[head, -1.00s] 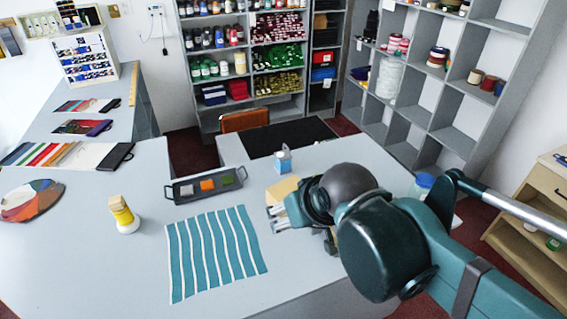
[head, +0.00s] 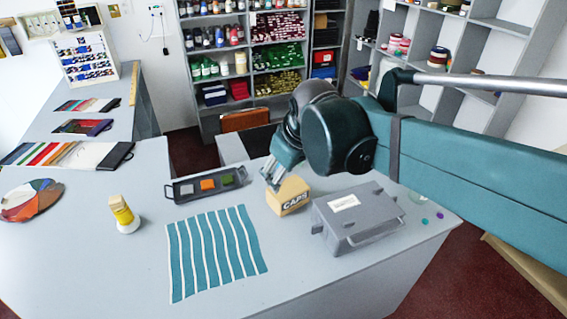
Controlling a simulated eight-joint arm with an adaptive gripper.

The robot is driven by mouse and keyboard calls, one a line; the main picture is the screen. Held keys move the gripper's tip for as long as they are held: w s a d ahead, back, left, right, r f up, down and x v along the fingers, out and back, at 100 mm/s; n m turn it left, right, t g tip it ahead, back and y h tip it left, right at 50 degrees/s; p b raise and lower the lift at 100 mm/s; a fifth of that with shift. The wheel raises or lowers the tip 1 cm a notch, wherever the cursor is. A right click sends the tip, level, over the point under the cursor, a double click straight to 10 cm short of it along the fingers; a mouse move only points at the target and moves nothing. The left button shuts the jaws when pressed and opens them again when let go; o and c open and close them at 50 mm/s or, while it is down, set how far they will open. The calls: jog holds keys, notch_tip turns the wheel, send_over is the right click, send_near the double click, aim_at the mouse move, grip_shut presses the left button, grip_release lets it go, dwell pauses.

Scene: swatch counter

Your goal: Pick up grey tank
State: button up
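The grey tank (head: 345,232) is a lidded grey box with a white label and side handles. It sits on the counter right of centre, below my arm in the head view. My gripper (head: 270,179) is up and left of the tank, apart from it, pointing down beside the cardboard box marked CAPS (head: 288,197). Its fingertips look spread with nothing between them. My arm crosses the view above the tank, and the tank is almost fully visible.
A dark tray with colour swatches (head: 183,198) and a striped teal cloth (head: 213,253) lie to the left. A yellow-and-white bottle (head: 124,217) stands further left. The counter's front is clear.

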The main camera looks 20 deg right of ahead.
jog(key=w+d+f+n+g, duration=0.1)
jog(key=w+d+f+n, duration=0.2)
jog(key=w, duration=0.8)
jog(key=w+d+n+g, duration=0.2)
jog(key=w+d+n, duration=0.15)
jog(key=w, duration=0.65)
jog(key=w+d+f+n, duration=0.2)
jog(key=w+f, duration=0.4)
jog(key=w+d+f+n+g, duration=0.1)
jog(key=w+d+f+n, duration=0.2)
jog(key=w+f, duration=0.3)
jog(key=w+d+f+n+g, duration=0.1)
jog(key=w+d+f+n, duration=0.1)
jog(key=w+f, duration=0.4)
jog(key=shift+w+d+n+b, duration=0.1)
jog(key=shift+d+n+b, duration=0.25)
jog(key=shift+d, duration=0.4)
jog(key=shift+w+d+f+g, duration=0.2)
jog(key=shift+w+f+g, duration=0.1)
jog(key=shift+f, duration=0.25)
jog(key=shift+f, duration=1.3)
jog(key=shift+f+p, duration=0.5)
jog(key=shift+f, duration=2.1)
